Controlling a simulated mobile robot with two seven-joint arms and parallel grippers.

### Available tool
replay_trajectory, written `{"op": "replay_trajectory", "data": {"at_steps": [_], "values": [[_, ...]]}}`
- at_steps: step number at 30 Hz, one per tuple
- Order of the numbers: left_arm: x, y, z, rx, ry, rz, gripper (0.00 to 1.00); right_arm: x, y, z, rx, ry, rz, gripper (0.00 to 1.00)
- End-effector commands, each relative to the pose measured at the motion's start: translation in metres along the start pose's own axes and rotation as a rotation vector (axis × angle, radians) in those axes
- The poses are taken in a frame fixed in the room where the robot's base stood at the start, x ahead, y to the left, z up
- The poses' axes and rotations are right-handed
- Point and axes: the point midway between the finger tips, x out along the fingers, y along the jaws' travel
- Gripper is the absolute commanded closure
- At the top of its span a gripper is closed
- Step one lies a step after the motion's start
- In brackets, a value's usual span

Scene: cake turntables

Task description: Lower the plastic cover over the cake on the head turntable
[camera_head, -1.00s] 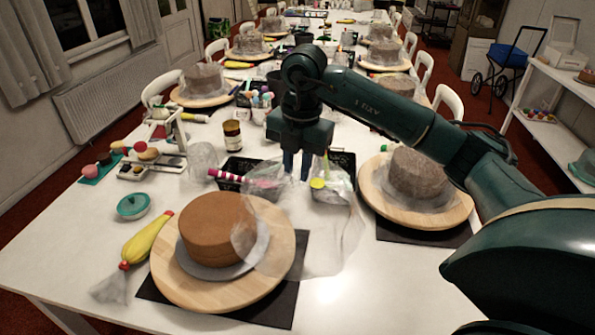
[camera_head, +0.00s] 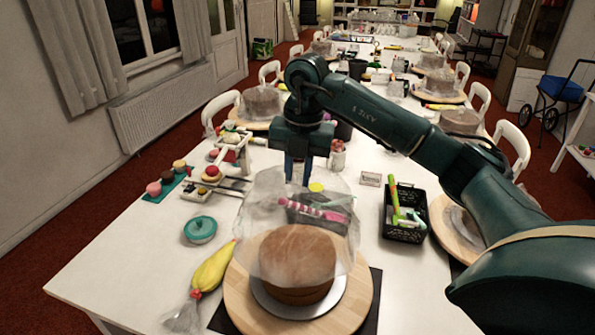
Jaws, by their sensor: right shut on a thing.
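The head turntable (camera_head: 240,305) is a round wooden disc on a dark mat at the front of the table. A brown round cake (camera_head: 297,285) stands on it on a grey board (camera_head: 336,293). The clear, wrinkled plastic cover (camera_head: 262,212) overlaps the cake's top and upper side in the head view. Its lower edge shows above the cake's base; I cannot tell whether it touches the cake. My right gripper (camera_head: 297,178) is shut on the cover's top, beyond the cake in the picture. My left gripper is not in view.
A yellow piping bag (camera_head: 212,268) lies left of the turntable, near a teal lidded bowl (camera_head: 200,229). A black basket (camera_head: 405,213) with green tools stands to the right. Another wooden turntable (camera_head: 446,228) is partly hidden by my right arm. Covered cakes line the table behind.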

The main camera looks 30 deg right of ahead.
Motion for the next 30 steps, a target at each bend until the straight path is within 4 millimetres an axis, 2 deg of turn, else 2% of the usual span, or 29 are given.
{"op": "replay_trajectory", "data": {"at_steps": [20, 30], "values": [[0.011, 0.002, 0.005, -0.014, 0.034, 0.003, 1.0, 0.064, -0.005, 0.0, 0.001, -0.001, 0.0, 1.0], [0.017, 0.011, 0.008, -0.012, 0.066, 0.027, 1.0, 0.093, -0.008, 0.0, 0.001, 0.0, -0.002, 1.0]]}}
